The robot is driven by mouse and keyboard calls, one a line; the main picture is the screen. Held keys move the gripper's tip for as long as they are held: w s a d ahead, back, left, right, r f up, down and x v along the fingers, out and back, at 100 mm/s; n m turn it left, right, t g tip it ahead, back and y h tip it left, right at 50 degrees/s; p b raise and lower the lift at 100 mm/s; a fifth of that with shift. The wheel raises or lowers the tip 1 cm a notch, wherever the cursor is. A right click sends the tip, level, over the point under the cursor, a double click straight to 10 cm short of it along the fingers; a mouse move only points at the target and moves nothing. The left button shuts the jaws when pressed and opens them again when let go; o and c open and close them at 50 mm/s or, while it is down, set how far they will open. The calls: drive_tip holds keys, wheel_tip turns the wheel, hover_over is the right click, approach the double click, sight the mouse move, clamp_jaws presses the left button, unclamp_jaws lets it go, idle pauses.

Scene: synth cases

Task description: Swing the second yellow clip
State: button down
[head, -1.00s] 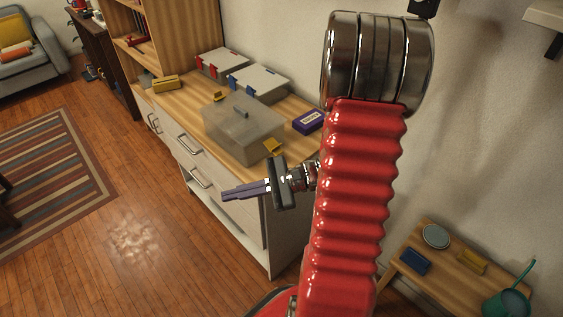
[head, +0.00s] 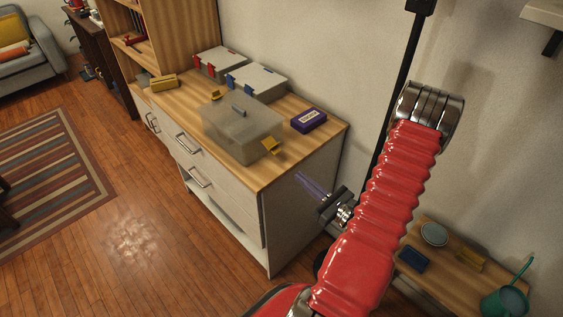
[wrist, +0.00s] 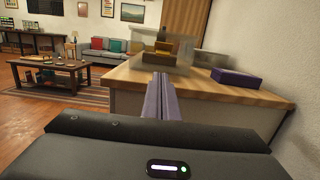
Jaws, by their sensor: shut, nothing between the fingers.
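A translucent grey case (head: 232,133) with a dark lid handle stands on the wooden top of a drawer cabinet. One yellow clip (head: 271,146) sticks out from its near right end. Another yellow clip (head: 215,96) is at its far left end, mostly hidden behind the lid. My gripper (head: 299,175), with purple fingers, is shut and empty. It is beside the cabinet's right end, apart from the case; its fingers (wrist: 160,76) point toward the case in the wrist view.
A purple box (head: 309,120) lies right of the case. Two lidded cases, one with red clips (head: 219,63) and one with blue clips (head: 257,82), stand behind, near the wall. A yellow block (head: 164,82) lies at the back left. The cabinet's right edge (head: 308,160) is near my gripper.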

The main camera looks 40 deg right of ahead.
sight(282, 169)
drive_tip(key=shift+w, duration=0.15)
drive_tip(key=shift+w+a+r, duration=0.1)
drive_tip(key=shift+w+r, duration=0.1)
drive_tip(key=shift+w, duration=1.45)
drive_tip(key=shift+w+a+r, duration=0.1)
drive_tip(key=shift+w+r, duration=0.05)
drive_tip(key=shift+w, duration=1.45)
drive_tip(key=shift+w+r, duration=0.2)
drive_tip(key=shift+w, duration=1.45)
